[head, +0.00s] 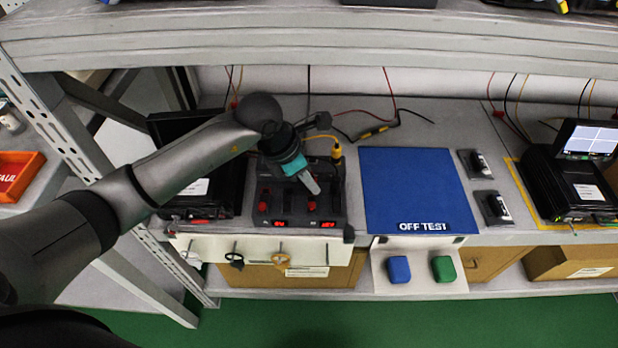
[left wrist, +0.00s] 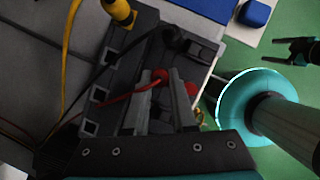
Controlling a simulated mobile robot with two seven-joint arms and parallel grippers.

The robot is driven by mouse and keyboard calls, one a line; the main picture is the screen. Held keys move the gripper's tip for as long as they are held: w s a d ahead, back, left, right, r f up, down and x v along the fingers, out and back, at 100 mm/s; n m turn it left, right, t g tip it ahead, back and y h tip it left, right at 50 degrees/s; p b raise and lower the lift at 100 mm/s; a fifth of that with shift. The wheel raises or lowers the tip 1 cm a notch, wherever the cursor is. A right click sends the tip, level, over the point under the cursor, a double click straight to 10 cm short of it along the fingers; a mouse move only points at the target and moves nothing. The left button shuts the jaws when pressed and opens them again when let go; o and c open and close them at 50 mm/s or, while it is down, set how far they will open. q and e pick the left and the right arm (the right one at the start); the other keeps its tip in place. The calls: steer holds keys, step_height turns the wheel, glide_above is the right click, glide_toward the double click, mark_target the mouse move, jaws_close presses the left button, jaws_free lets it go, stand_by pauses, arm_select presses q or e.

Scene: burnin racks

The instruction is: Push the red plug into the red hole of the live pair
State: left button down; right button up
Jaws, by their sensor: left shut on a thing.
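My left gripper (head: 314,187) is over the black supply unit (head: 338,212) on the bench, fingers pointing down. In the left wrist view the left gripper (left wrist: 165,85) is shut on the red plug (left wrist: 158,76), whose red cable trails left. The plug's tip is hidden, so I cannot tell whether it touches a hole. Another red spot (left wrist: 193,89) shows right of the fingers. The unit has two lit red displays (head: 281,224), too small to read, with red parts (head: 263,207) above. My right gripper (left wrist: 297,51) shows small in the left wrist view, fingers apart.
A yellow plug (head: 336,151) with a yellow cable is at the unit's back right. A blue OFF TEST mat (head: 415,185) lies to the right. Blue (head: 398,269) and green (head: 443,268) buttons sit in front. A black device (head: 205,195) stands left. A shelf (head: 300,40) crosses above.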

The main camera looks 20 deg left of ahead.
arm_select(q)
steer(key=shift+f, duration=0.25)
steer(key=c, duration=0.7)
jaws_free()
steer(key=shift+s, duration=0.1)
steer(key=shift+o, duration=0.2)
steer(key=shift+f, duration=0.1)
steer(key=shift+o, duration=0.3)
